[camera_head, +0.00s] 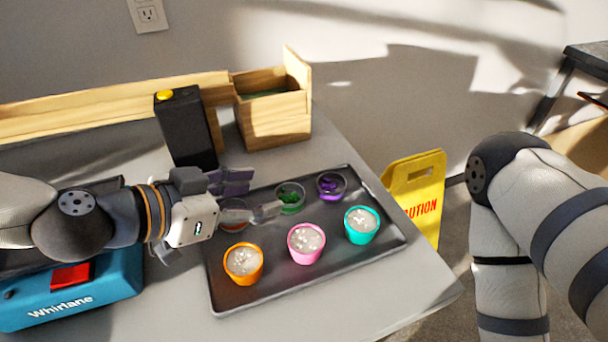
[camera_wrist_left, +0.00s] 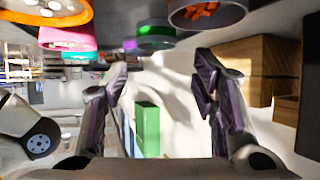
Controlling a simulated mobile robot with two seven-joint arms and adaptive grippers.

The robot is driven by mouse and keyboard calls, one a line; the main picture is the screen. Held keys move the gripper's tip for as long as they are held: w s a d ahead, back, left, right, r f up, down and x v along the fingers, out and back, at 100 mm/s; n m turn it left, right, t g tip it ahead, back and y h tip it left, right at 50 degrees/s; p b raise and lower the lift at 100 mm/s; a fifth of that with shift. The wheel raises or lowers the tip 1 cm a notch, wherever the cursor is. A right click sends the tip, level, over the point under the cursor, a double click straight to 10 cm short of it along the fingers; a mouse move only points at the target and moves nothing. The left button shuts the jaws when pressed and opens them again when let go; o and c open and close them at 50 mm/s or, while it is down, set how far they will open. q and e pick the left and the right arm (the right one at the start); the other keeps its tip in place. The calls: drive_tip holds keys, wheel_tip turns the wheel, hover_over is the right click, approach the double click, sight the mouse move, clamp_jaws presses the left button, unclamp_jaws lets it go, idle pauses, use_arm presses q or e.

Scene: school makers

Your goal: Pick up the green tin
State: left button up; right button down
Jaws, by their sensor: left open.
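The green tin (camera_head: 290,197) is a small round clear-looking dish with green contents, in the back row of the dark tray (camera_head: 232,297). It also shows at the top of the left wrist view (camera_wrist_left: 156,40). My left gripper (camera_head: 252,197) is open and empty, fingers pointing right toward the green tin, apart from it. One finger partly covers the tin with red contents (camera_head: 233,206). In the left wrist view the fingers (camera_wrist_left: 161,82) are spread, with the green tin above the space between their tips. My right gripper is out of view; only my right arm shows.
A purple-filled tin (camera_head: 331,185) stands right of the green one. Orange (camera_head: 243,263), pink (camera_head: 306,243) and teal (camera_head: 362,224) cups fill the front row. Behind the gripper stand a black box (camera_head: 186,128) and a wooden box (camera_head: 272,119). The table's right front is clear.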

sight(287, 195)
use_arm(q)
drive_tip(key=x, duration=0.2)
drive_tip(key=b+x, duration=0.1)
drive_tip(key=x, duration=0.3)
drive_tip(key=shift+s+d+f, duration=0.2)
drive_tip(key=shift+f, duration=0.35)
drive_tip(key=shift+w+d, duration=0.1)
drive_tip(key=shift+w, duration=0.05)
drive_tip(key=c, duration=0.9)
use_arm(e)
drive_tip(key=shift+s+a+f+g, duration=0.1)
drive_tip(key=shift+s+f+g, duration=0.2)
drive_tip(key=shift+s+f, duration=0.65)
